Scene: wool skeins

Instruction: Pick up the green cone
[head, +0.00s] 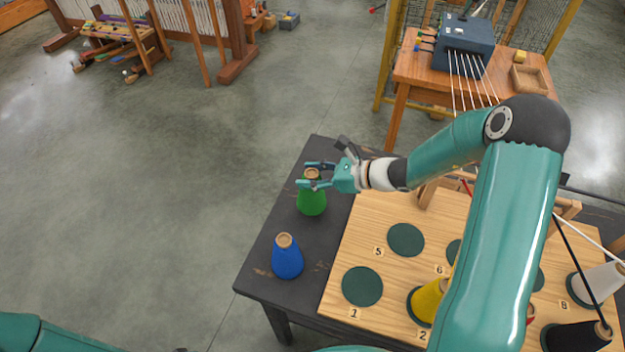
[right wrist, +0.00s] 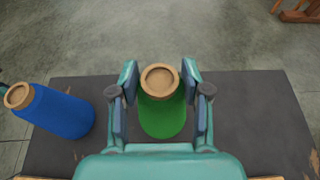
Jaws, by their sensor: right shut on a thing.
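The green cone (head: 312,201) stands upright on the dark table near its far left corner, left of the wooden board. Its tan top shows in the right wrist view, above the green body (right wrist: 162,118). My right gripper (head: 314,178) has its fingers on both sides of the cone's upper part and is shut on it. In the right wrist view the gripper's fingers (right wrist: 160,84) flank the cone just below its tan top. My left gripper is not in view; only part of my left arm shows at the lower left.
A blue cone (head: 287,260) stands close by, nearer the front; it also shows in the right wrist view (right wrist: 62,112). The wooden board (head: 375,222) has numbered dark green discs, with a yellow cone (head: 428,299), a white cone (head: 597,284) and a black cone (head: 578,337).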

